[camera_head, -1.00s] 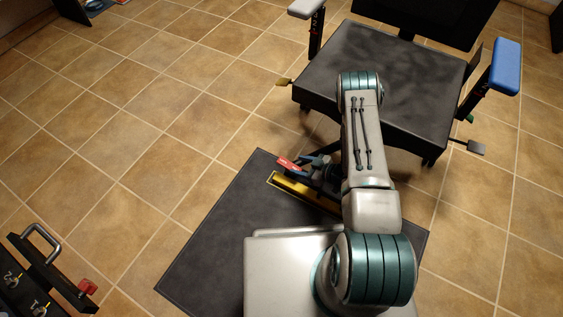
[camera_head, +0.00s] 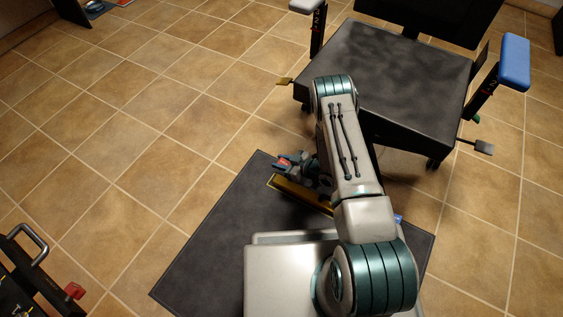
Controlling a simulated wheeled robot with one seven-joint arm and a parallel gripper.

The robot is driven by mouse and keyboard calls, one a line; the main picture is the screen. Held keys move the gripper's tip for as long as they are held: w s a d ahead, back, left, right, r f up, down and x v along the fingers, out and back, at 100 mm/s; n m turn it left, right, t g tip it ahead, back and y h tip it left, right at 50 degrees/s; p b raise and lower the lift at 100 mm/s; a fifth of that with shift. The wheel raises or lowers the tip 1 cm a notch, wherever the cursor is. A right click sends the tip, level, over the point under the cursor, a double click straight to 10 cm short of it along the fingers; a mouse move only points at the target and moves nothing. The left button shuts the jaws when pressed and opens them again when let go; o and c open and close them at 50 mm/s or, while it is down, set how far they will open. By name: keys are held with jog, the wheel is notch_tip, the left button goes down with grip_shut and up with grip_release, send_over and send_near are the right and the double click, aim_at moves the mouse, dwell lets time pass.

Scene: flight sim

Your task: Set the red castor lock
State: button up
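A small red pedal (camera_head: 283,160) shows at the left end of a yellow-edged bar (camera_head: 300,194) on the dark floor mat. I take it to be the red castor lock. My gripper (camera_head: 287,163) is low over the mat at this pedal, and its dark fingers partly cover it. It is too small to tell whether the fingers touch the pedal or how far apart they are. My arm hides much of the bar. A small blue piece (camera_head: 399,218) shows just right of my arm.
A black seat (camera_head: 400,85) with a grey armrest (camera_head: 306,6) and a blue armrest (camera_head: 501,62) stands beyond the mat (camera_head: 205,262). A dark panel with a handle (camera_head: 27,243) and a red knob (camera_head: 74,290) is at the lower left. The tiled floor at left is clear.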

jog(key=shift+c, duration=1.2)
jog(key=shift+r+p, duration=0.1)
jog(key=shift+p, duration=0.3)
jog(key=shift+w+g+h+p, duration=0.1)
jog(key=shift+g+h+p, duration=0.2)
jog(key=shift+h, duration=0.2)
jog(key=shift+f+g+h+p, duration=0.6)
jog(key=shift+g+h+p, duration=0.2)
jog(key=shift+h+p, duration=0.15)
jog(key=shift+f+g+h, duration=0.35)
jog(key=shift+g+h, duration=0.05)
jog(key=shift+h, duration=0.25)
